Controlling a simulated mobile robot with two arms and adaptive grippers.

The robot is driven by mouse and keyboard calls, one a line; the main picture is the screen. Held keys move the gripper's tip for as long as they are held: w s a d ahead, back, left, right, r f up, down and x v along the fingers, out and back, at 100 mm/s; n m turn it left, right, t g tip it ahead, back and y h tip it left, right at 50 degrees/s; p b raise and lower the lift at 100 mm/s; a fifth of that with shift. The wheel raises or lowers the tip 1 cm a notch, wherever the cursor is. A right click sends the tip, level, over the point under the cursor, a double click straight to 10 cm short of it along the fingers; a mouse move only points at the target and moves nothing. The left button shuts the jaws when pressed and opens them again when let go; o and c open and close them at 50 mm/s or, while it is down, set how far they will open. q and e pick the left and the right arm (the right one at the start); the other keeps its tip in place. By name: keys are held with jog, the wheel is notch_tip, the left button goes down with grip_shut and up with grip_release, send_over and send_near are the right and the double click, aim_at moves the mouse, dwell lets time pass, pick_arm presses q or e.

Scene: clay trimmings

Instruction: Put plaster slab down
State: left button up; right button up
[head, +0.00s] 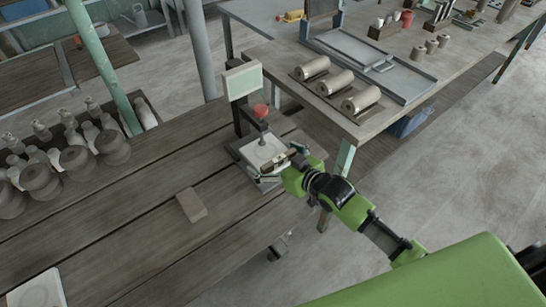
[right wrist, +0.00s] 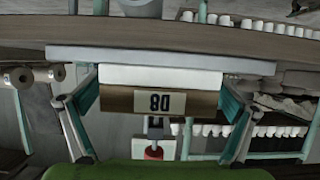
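The plaster slab (head: 262,152) is a pale square block with a tan front edge, lying level at the weighing stand's grey platform. In the right wrist view the slab (right wrist: 160,76) shows a white face and a tan edge with a label of upside-down characters. My right gripper (head: 285,164) is at the slab's near right edge. In the wrist view its teal fingers (right wrist: 160,88) close on both ends of the slab. Whether the slab's underside touches the platform (right wrist: 250,66) is hidden. My left gripper is not in view.
The stand has a pale panel (head: 243,80) on a dark post and a red knob (head: 261,110). A tan block (head: 191,205) lies on the wooden table (head: 120,215). Another pale slab (head: 38,290) is at bottom left. Bottles and dark pots (head: 73,160) stand at left.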

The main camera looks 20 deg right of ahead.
jog(key=shift+r, duration=0.1)
jog(key=v, duration=1.2)
jog(key=shift+b, duration=0.3)
jog(key=shift+r, duration=0.1)
jog(key=s+d+f+m+g+h, duration=0.1)
jog(key=s+d+f+g, duration=0.15)
jog(key=f, duration=0.75)
jog(key=s+d+f+m+g+h, duration=0.1)
jog(key=s+d+f+h, duration=0.2)
jog(key=f, duration=0.7)
jog(key=s+d+f+g, duration=0.15)
jog(key=d+f, duration=0.25)
jog(key=f, duration=0.7)
jog(key=s+a+f+g, duration=0.1)
jog(key=s+f+g, duration=0.2)
jog(key=s+f, duration=1.15)
jog(key=s+a+f+g, duration=0.2)
jog(key=s+a+f, duration=0.1)
jog(key=s, duration=0.6)
jog(key=s+a+f+g, duration=0.1)
jog(key=s+a+f, duration=0.2)
jog(key=s, duration=0.6)
jog(key=shift+s+f+g+h, duration=0.3)
jog(key=shift+f+g, duration=0.1)
jog(key=shift+f, duration=0.1)
